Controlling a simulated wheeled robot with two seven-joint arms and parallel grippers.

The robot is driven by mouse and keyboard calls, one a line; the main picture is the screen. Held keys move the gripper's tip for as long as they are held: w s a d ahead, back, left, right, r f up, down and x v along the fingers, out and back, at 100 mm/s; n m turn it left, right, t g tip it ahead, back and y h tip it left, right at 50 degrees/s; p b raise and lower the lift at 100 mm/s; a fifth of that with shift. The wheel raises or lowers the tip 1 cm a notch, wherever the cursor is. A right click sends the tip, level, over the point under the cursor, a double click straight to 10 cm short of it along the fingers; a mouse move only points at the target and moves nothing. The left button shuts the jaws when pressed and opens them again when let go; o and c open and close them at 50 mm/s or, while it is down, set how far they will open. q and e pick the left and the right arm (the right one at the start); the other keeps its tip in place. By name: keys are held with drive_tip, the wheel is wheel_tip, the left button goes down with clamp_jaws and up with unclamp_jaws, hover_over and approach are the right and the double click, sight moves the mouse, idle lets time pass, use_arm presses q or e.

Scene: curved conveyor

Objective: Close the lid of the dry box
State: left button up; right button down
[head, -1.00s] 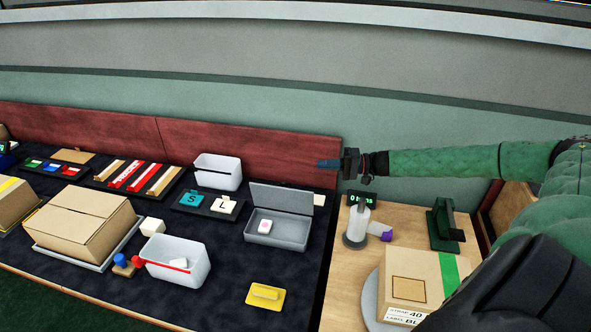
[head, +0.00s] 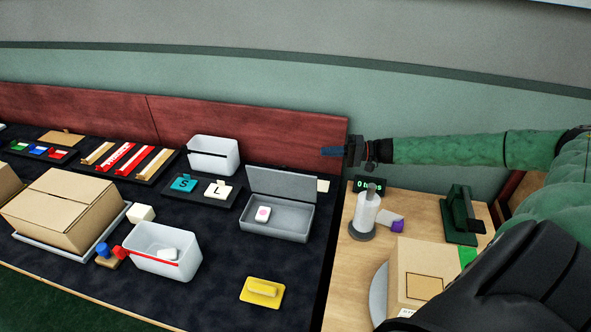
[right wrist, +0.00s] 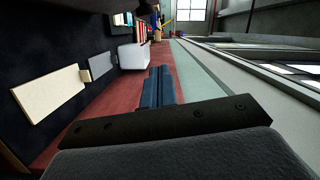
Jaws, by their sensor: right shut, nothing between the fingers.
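The dry box (head: 273,219) is a grey tray on the dark mat, near the mat's right edge. Its lid (head: 281,184) stands open, raised along the back edge. A small white item with a pink mark (head: 262,214) lies inside at the left. My right gripper (head: 333,152) is shut and empty, above and behind the lid's right end, apart from it and pointing left. In the right wrist view its blue fingers (right wrist: 159,88) lie together. My left gripper is not in view.
A white bin (head: 213,155) stands left of the lid. A red backboard (head: 250,135) runs behind. A spray-like bottle (head: 366,213), a green stand (head: 461,214) and a carton (head: 417,275) are on the wooden table at right.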

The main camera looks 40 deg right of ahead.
sight(283, 181)
use_arm(q)
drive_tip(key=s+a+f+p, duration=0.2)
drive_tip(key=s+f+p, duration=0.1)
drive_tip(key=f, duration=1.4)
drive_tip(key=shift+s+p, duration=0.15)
drive_tip(key=shift+p, duration=0.75)
use_arm(e)
drive_tip(key=w+a+f, duration=0.2)
drive_tip(key=w+a, duration=0.1)
drive_tip(key=a, duration=0.8)
drive_tip(key=shift+w, duration=0.35)
drive_tip(key=shift+f, duration=0.1)
